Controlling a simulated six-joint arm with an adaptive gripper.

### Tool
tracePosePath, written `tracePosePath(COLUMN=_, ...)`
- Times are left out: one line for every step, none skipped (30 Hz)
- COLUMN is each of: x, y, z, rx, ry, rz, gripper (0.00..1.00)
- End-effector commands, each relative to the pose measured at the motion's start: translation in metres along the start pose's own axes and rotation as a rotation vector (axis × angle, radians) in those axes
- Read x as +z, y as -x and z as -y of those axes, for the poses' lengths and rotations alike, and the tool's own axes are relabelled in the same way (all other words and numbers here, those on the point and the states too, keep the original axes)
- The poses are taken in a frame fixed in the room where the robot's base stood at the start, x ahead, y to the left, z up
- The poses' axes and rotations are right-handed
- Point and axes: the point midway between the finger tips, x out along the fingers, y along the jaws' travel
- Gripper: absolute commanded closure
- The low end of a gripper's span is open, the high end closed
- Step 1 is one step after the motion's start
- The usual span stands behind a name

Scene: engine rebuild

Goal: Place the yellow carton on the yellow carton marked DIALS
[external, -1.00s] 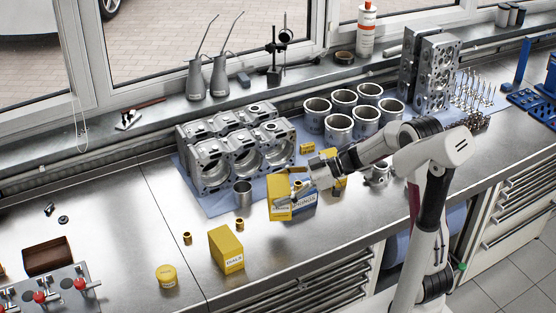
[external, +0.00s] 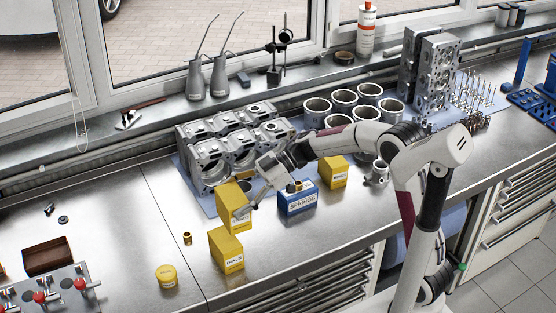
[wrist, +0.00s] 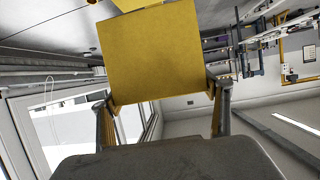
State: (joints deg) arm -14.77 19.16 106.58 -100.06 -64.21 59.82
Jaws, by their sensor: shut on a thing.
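My gripper (external: 250,194) is shut on a yellow carton (external: 233,205) and holds it up, slightly tilted. In the wrist view the held carton (wrist: 155,58) fills the top middle, between the two fingers of my gripper (wrist: 164,108). The yellow carton marked DIALS (external: 226,252) stands upright on the steel bench. In the external view the held carton appears just above and behind the DIALS carton; its lower edge is close to the DIALS carton's top. I cannot tell whether they touch.
A blue SPRINGS carton (external: 297,203) and another yellow carton (external: 333,174) stand to the right. A brass bushing (external: 187,239) and a yellow tin (external: 167,276) are left of the DIALS carton. The engine block (external: 232,150) is behind. The bench's left middle is clear.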

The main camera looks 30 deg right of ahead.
Motion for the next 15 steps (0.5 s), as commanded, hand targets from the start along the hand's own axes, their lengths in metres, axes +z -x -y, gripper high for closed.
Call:
tracePosePath(x=-0.013, y=-0.008, z=0.004, rx=-0.021, ry=0.014, rz=-0.001, gripper=0.56)
tracePosePath(x=-0.019, y=-0.011, z=0.004, rx=-0.029, ry=0.017, rz=-0.002, gripper=0.56)
tracePosePath(x=-0.026, y=-0.015, z=0.006, rx=-0.04, ry=0.021, rz=-0.002, gripper=0.56)
tracePosePath(x=-0.031, y=-0.017, z=0.007, rx=-0.045, ry=0.023, rz=-0.002, gripper=0.56)
tracePosePath(x=-0.035, y=-0.019, z=0.007, rx=-0.049, ry=0.023, rz=-0.002, gripper=0.56)
tracePosePath(x=-0.041, y=-0.02, z=0.007, rx=-0.053, ry=0.026, rz=-0.002, gripper=0.56)
tracePosePath(x=-0.043, y=-0.02, z=0.006, rx=-0.052, ry=0.025, rz=-0.001, gripper=0.56)
tracePosePath(x=-0.046, y=-0.02, z=0.005, rx=-0.052, ry=0.024, rz=-0.001, gripper=0.56)
tracePosePath(x=-0.05, y=-0.019, z=0.004, rx=-0.049, ry=0.023, rz=-0.002, gripper=0.56)
tracePosePath(x=-0.052, y=-0.018, z=0.002, rx=-0.046, ry=0.022, rz=-0.002, gripper=0.56)
tracePosePath(x=-0.054, y=-0.017, z=0.002, rx=-0.043, ry=0.02, rz=-0.002, gripper=0.56)
tracePosePath(x=-0.056, y=-0.017, z=0.001, rx=-0.037, ry=0.017, rz=-0.002, gripper=0.56)
tracePosePath(x=-0.055, y=-0.017, z=0.002, rx=-0.034, ry=0.014, rz=-0.001, gripper=0.56)
tracePosePath(x=-0.055, y=-0.017, z=0.002, rx=-0.032, ry=0.013, rz=-0.001, gripper=0.56)
tracePosePath(x=-0.055, y=-0.017, z=0.002, rx=-0.029, ry=0.012, rz=-0.001, gripper=0.56)
